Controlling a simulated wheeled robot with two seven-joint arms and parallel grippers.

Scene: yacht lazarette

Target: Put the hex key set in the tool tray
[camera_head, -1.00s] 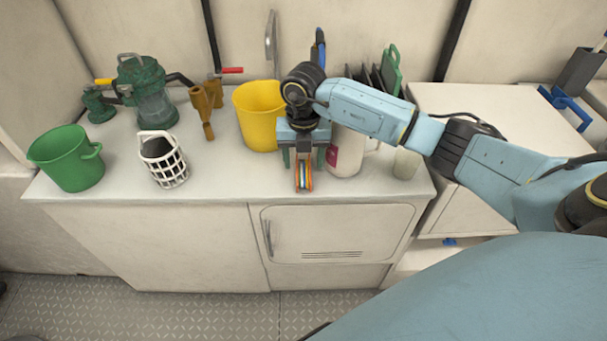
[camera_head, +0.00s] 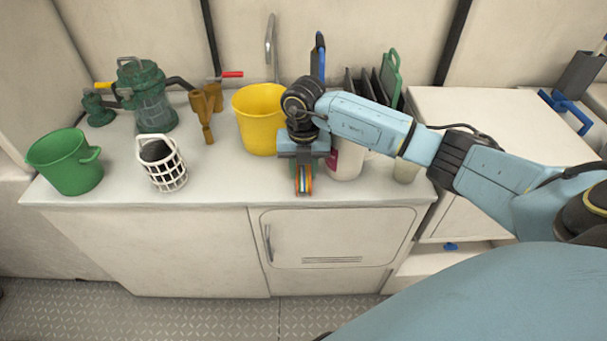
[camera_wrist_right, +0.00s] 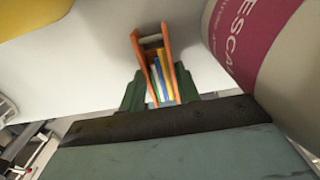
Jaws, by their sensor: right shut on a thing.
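The hex key set (camera_head: 304,184), an orange holder with yellow, blue and other coloured keys, is at the front edge of the white counter (camera_head: 225,185). My right gripper (camera_head: 304,168) is above it, shut on it. In the right wrist view the hex key set (camera_wrist_right: 158,72) sits between the dark green fingers of the right gripper (camera_wrist_right: 160,92). I cannot tell whether it touches the counter. My left gripper is not in view. I cannot make out a tool tray with certainty.
A white container with a maroon label (camera_head: 346,160) stands close right of the gripper; a yellow bucket (camera_head: 258,118) stands behind left. A white basket (camera_head: 162,165) and green bucket (camera_head: 66,161) are further left. A drawer at lower right stands open with a blue item (camera_head: 450,246).

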